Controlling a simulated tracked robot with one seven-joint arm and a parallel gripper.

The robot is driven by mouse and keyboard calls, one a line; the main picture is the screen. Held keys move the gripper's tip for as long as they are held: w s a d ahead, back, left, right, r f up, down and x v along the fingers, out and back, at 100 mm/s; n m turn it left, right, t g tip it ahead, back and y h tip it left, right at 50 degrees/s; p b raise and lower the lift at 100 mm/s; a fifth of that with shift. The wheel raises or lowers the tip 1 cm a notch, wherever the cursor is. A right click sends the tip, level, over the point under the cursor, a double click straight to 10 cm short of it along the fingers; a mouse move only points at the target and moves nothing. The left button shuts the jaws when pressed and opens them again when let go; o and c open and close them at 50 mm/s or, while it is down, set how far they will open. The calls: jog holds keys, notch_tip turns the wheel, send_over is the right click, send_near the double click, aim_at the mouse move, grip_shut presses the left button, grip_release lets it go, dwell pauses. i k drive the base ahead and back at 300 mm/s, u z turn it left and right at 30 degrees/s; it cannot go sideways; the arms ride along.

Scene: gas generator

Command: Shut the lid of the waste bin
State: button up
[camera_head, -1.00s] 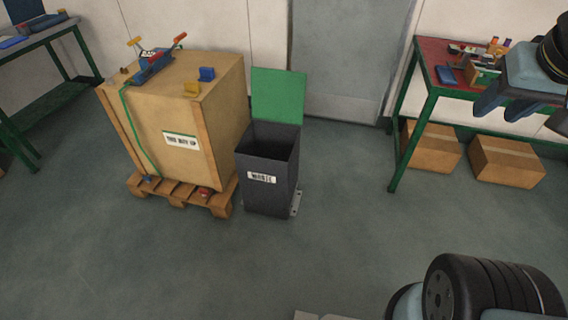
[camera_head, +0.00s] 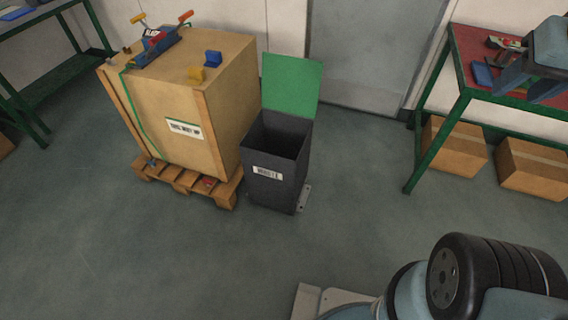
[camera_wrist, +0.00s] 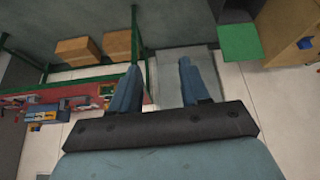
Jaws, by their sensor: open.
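The waste bin (camera_head: 275,178) is a dark grey box with a white label, standing upright on the floor in the middle of the head view. Its green lid (camera_head: 291,87) stands up at the back edge, wide open, and the bin's dark inside shows. The lid also shows at the upper right of the wrist view (camera_wrist: 241,44). My gripper (camera_wrist: 158,68) is open and empty in the wrist view, its two fingers spread apart. It is well clear of the bin, to the right. In the head view part of it (camera_head: 522,75) shows at the right edge, in front of the red-topped table.
A wooden crate (camera_head: 155,105) on a pallet (camera_head: 222,192) stands close to the bin's left, with tools on top. A red-topped table (camera_head: 466,88) with items stands at the right, cardboard boxes (camera_head: 453,148) beneath. The floor in front of the bin is clear.

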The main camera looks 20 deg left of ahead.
aim_at(290, 84)
jog(key=z, duration=0.05)
jog(key=k, duration=0.5)
jog(key=u, duration=0.5)
jog(key=i, duration=1.6)
jog(key=z, duration=0.55)
jog(key=i, duration=0.5)
jog(key=u, duration=0.1)
